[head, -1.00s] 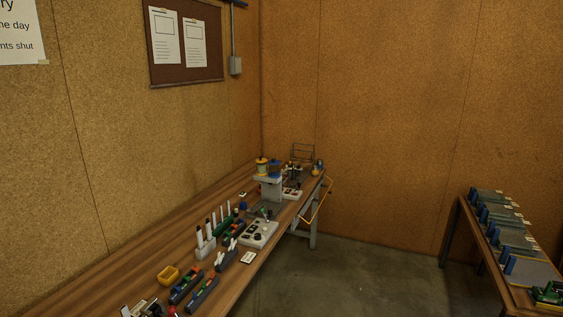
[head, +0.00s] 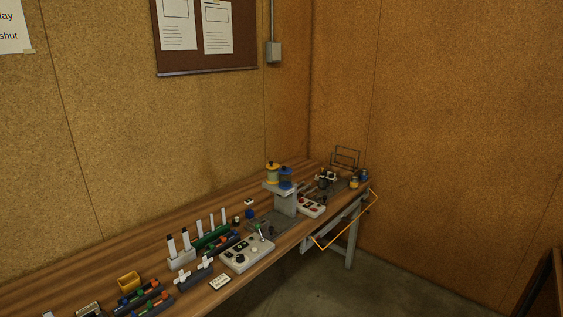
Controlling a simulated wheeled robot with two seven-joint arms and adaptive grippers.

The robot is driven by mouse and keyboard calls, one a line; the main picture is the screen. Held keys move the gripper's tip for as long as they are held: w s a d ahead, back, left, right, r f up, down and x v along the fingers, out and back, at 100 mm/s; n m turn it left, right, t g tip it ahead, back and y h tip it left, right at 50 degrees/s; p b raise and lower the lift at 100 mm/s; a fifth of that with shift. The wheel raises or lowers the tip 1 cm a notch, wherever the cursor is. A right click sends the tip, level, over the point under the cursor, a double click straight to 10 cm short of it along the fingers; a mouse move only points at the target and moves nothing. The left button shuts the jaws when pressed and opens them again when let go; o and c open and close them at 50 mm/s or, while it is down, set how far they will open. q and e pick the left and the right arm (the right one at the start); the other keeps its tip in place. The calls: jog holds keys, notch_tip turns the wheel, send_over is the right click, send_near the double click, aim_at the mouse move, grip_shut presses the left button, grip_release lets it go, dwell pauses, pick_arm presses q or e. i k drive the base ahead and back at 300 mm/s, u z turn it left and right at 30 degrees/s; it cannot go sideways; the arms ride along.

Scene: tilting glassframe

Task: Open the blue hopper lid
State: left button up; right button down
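A blue hopper (head: 286,177) stands on top of a grey machine column (head: 285,203) on the wooden workbench. It has a dark knob on top, and its lid looks closed, though it is small at this distance. A yellow hopper (head: 272,174) stands just to its left on the same column. Neither of my grippers is in view.
The workbench (head: 215,297) runs along the left wall. A grey control box (head: 247,253) and several small racks and tools stand in front of the column. A yellow bar (head: 345,226) juts from the bench's front edge. Floor (head: 385,285) is open at the right.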

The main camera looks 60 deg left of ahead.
aim_at(284, 170)
jog(key=u, duration=0.45)
jog(key=i, duration=1.5)
jog(key=u, duration=1.9)
jog(key=i, duration=0.95)
jog(key=u, duration=1)
